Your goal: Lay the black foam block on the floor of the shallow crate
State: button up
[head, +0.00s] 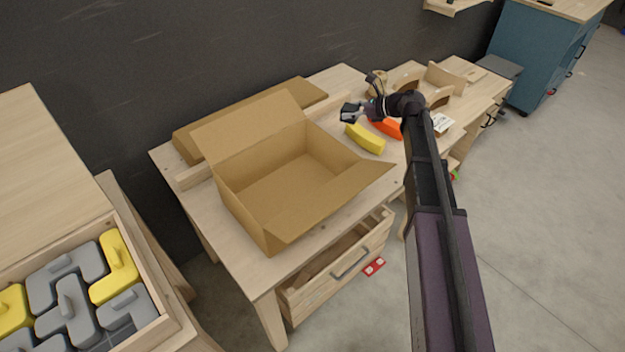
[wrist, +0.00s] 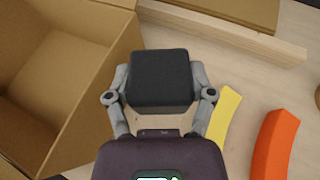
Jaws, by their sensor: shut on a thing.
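My gripper (wrist: 160,92) is shut on the black foam block (wrist: 160,75), a dark cube-like piece with one finger on each side. In the head view my gripper (head: 352,112) is above the wooden table, behind the yellow piece and to the right of the open cardboard box. The block is small and hard to make out there. The cardboard box (head: 228,190) stands open and its visible floor is empty. A low wooden crate (head: 165,322) at the lower left holds several grey and yellow shapes. I cannot tell which container is the shallow crate.
A yellow curved piece (head: 366,140) and an orange one (head: 384,127) lie on the table (head: 170,172) near my gripper. A flat cardboard piece (head: 308,90) and a wooden strip (wrist: 230,32) lie behind. An open drawer (head: 335,275) juts out in front.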

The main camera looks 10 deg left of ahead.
aim_at(358, 147)
jog(key=w+d+f+m+t+h+b, duration=0.1)
jog(key=d+f+m+t+h+b, duration=0.1)
jog(key=f+m+t+b, duration=0.3)
jog(key=shift+w+d+f+t, duration=0.15)
jog(key=shift+d+f+t, duration=0.15)
jog(key=shift+d, duration=0.6)
jog(key=shift+f, duration=0.1)
notch_tip(358, 147, down, 6)
jog(key=b, duration=0.6)
jog(key=shift+f, duration=0.15)
jog(key=shift+f+b, duration=1.8)
jog(key=shift+b, duration=0.25)
